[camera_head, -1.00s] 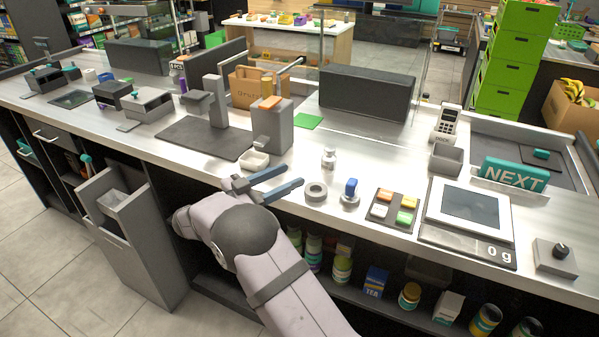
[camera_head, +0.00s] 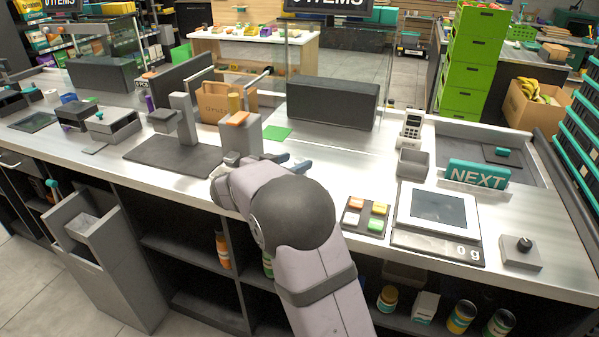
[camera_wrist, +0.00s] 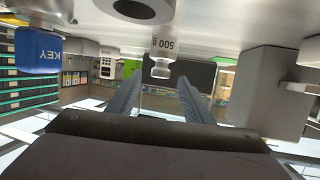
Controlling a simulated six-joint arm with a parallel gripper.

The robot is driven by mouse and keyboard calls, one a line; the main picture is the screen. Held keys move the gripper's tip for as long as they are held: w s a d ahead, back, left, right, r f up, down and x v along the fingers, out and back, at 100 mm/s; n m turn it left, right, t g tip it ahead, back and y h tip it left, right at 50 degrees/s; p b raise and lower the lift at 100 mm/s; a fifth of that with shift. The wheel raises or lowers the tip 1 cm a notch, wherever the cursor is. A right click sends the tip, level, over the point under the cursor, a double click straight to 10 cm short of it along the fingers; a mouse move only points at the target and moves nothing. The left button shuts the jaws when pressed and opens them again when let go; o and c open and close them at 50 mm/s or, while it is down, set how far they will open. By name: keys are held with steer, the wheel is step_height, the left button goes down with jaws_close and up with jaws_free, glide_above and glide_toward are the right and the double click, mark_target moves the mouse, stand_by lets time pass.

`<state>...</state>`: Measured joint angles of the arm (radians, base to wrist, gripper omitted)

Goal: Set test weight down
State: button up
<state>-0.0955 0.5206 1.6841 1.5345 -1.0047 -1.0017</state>
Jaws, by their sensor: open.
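The test weight (camera_wrist: 162,52), a pale knobbed cylinder marked 500 g, stands on the counter in the wrist view, which is upside down. My gripper (camera_wrist: 158,90) is open and empty, its two dark fingers pointing toward the weight. The weight appears ahead of and between the fingers; I cannot tell how far away it is. The scale (camera_head: 437,207) reads 0 g.
A blue KEY block (camera_wrist: 38,50) and a dark ring (camera_wrist: 143,10) are near the weight in the wrist view. The button pad (camera_head: 365,216), grey bin (camera_head: 413,163), NEXT sign (camera_head: 477,175) and knob box (camera_head: 521,252) are to the right. A grey post (camera_head: 240,138) stands behind my gripper.

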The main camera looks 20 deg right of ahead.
mark_target(302, 159)
steer(key=shift+p+x, duration=0.3)
steer(key=shift+x, duration=3.4)
steer(key=shift+f, duration=0.15)
jaws_close()
